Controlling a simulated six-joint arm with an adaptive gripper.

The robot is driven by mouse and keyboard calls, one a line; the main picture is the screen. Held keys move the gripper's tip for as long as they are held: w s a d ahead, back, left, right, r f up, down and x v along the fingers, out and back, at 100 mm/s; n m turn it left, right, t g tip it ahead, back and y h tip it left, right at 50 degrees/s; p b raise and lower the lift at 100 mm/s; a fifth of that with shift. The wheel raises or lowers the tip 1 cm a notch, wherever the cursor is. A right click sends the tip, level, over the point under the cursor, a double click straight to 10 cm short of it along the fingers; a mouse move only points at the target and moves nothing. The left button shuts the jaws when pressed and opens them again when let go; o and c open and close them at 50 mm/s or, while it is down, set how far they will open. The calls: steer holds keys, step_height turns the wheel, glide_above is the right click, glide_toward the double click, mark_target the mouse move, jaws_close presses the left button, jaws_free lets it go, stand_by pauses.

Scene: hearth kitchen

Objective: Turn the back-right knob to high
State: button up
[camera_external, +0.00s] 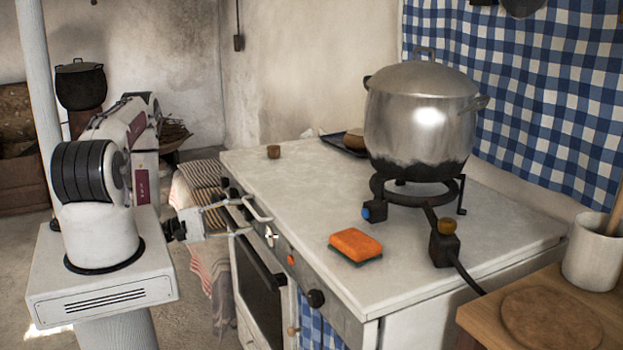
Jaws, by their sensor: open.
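The white stove (300,185) has a front panel with several knobs along its edge. A black knob (316,298) is at the near end, a small red-orange piece (291,259) sits beside it, and a pale cross-shaped knob (270,236) is farther along. Dark knobs (229,187) show toward the far end. I cannot tell which one is the back-right knob, nor read any settings. My gripper (262,213) is open and empty, in front of the panel's middle, close to the pale knob. Whether it touches the panel is unclear.
An orange sponge (355,244) lies on the stovetop.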

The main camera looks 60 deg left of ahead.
steer(key=shift+s+a, duration=0.1)
steer(key=shift+s, duration=0.1)
steer(key=v, duration=1.1)
steer(key=shift+s+f, duration=0.2)
steer(key=shift+s, duration=0.05)
stand_by(0.9)
